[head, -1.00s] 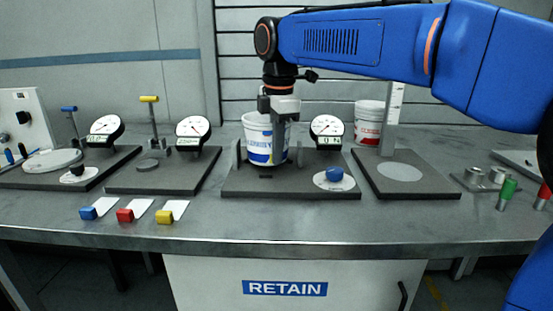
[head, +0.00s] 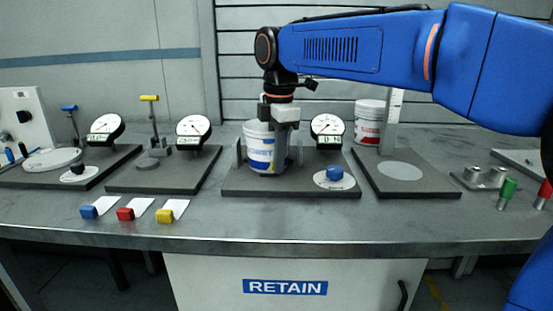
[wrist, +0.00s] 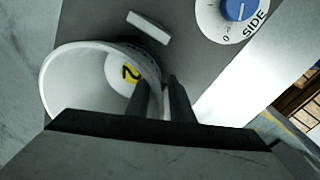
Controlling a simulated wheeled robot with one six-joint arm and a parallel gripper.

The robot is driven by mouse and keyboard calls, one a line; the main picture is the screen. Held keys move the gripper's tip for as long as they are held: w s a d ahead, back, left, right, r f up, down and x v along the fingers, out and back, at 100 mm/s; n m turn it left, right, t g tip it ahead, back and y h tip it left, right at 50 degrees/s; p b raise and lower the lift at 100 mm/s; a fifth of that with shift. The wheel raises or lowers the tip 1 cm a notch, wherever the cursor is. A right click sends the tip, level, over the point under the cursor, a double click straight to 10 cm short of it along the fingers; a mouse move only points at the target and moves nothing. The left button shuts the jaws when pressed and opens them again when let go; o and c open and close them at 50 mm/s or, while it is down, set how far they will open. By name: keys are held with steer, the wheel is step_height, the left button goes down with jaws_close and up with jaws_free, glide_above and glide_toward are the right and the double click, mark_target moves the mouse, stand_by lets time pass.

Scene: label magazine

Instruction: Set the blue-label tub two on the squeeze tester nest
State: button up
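The blue-label tub (head: 259,153) is white and upright over the squeeze tester's dark base (head: 315,186), between its upright jaws, left of the round dial (head: 327,128). In the wrist view I look into the tub (wrist: 75,75) and see a yellow mark with a 2 on its inner floor. My gripper (head: 283,152) points down at the tub's right side. In the wrist view my gripper (wrist: 165,100) has one finger inside the tub and one outside, shut on its wall. The tub's bottom is at or very near the nest; I cannot tell whether it touches.
A blue knob (head: 335,173) sits front right on the tester base. A red-label tub (head: 368,122) stands behind, near a plate with a grey disc (head: 400,171). Two other gauge stations stand left. Blue, red and yellow blocks (head: 165,216) with white tags lie in front.

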step_height(320, 180, up, 12)
steer(key=s, duration=0.1)
steer(key=shift+d, duration=0.25)
stand_by(0.4)
